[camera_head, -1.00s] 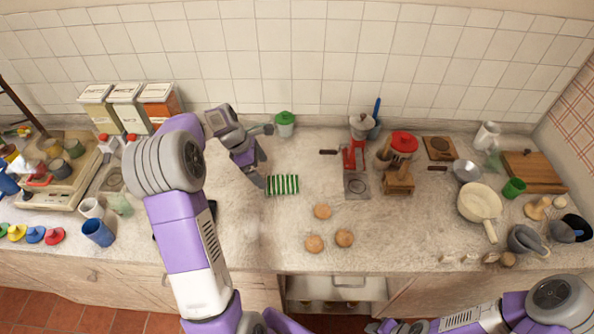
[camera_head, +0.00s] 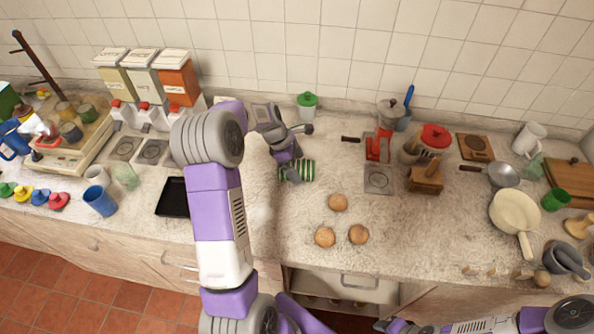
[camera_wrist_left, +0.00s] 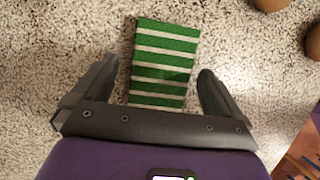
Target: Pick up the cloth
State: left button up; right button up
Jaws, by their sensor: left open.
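The cloth (camera_head: 308,170) is green with white stripes and lies flat on the counter. In the left wrist view the cloth (camera_wrist_left: 163,65) lies between the two open fingers of my left gripper (camera_wrist_left: 160,88), with bare counter showing on both sides of it. In the head view my left gripper (camera_head: 293,172) is over the cloth's left part and hides some of it. I cannot tell if the fingers touch the counter. My right arm shows at the lower right of the head view, but its fingertips cannot be made out clearly.
Three round brown buns (camera_head: 338,202) lie in front of the cloth. A green-lidded jar (camera_head: 307,105) stands behind it. A red appliance (camera_head: 378,147) stands to the right. A black tray (camera_head: 173,197) lies left of my left arm. The counter around the cloth is mostly clear.

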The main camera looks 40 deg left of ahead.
aim_at(297, 167)
pick_arm(q)
jog(key=shift+w+d+f, duration=0.1)
jog(key=shift+d+f, duration=0.05)
jog(key=shift+f, duration=0.3)
jog(key=shift+c, duration=0.2)
jog(key=c, duration=1)
notch_tip(297, 167, up, 10)
jog(key=shift+r+p, duration=0.1)
jog(key=shift+p, duration=0.85)
